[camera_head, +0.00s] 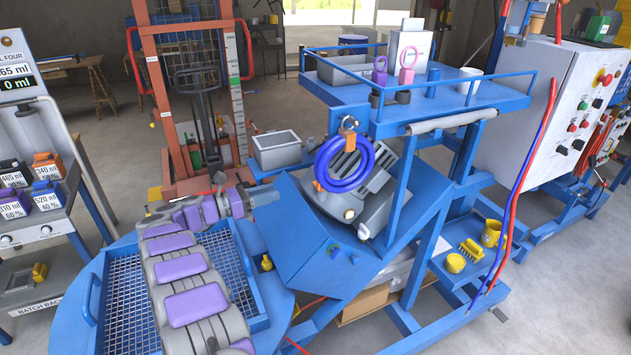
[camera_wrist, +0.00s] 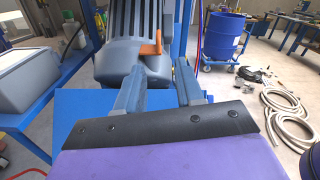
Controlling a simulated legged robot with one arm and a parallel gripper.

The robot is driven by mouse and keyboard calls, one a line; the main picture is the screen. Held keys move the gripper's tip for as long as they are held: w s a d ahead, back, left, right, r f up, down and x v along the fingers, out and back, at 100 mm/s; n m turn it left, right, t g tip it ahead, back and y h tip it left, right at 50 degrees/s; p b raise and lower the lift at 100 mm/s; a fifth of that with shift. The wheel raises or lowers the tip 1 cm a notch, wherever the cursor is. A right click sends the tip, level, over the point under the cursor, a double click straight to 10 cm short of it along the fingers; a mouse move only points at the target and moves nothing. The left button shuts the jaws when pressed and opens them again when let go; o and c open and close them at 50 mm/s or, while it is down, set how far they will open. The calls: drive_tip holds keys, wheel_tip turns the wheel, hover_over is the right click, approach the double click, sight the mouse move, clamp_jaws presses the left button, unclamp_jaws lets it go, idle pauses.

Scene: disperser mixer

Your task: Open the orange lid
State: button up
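A small orange part (camera_wrist: 152,46), possibly the orange lid, sits on the grey ribbed motor-like housing (camera_wrist: 125,62) in the wrist view. An orange part (camera_head: 319,186) also shows at the left of the tilted grey machine (camera_head: 345,200) in the head view, below the blue hose coil; I cannot tell its exact shape. My gripper (camera_wrist: 162,68) has its two fingers apart with a gap between them and nothing held. The orange part appears just beyond the fingertips, apart from them. In the head view my gripper (camera_head: 274,190) points right toward the machine.
A blue sloped cover (camera_head: 312,235) lies below my gripper. A grey bin (camera_head: 277,148) stands behind it, and the blue upper shelf (camera_head: 440,95) overhangs at right.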

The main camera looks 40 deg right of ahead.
drive_tip(key=x, duration=1.2)
drive_tip(key=f+b+x, duration=0.1)
drive_tip(key=x, duration=0.5)
drive_tip(key=shift+w+d, duration=0.1)
drive_tip(key=shift+w, duration=0.15)
drive_tip(key=shift+a+r, duration=0.3)
drive_tip(key=shift+a, duration=0.65)
drive_tip(key=c, duration=0.3)
drive_tip(key=shift+f, duration=0.1)
drive_tip(key=c, duration=0.3)
drive_tip(key=shift+d, duration=0.3)
clamp_jaws()
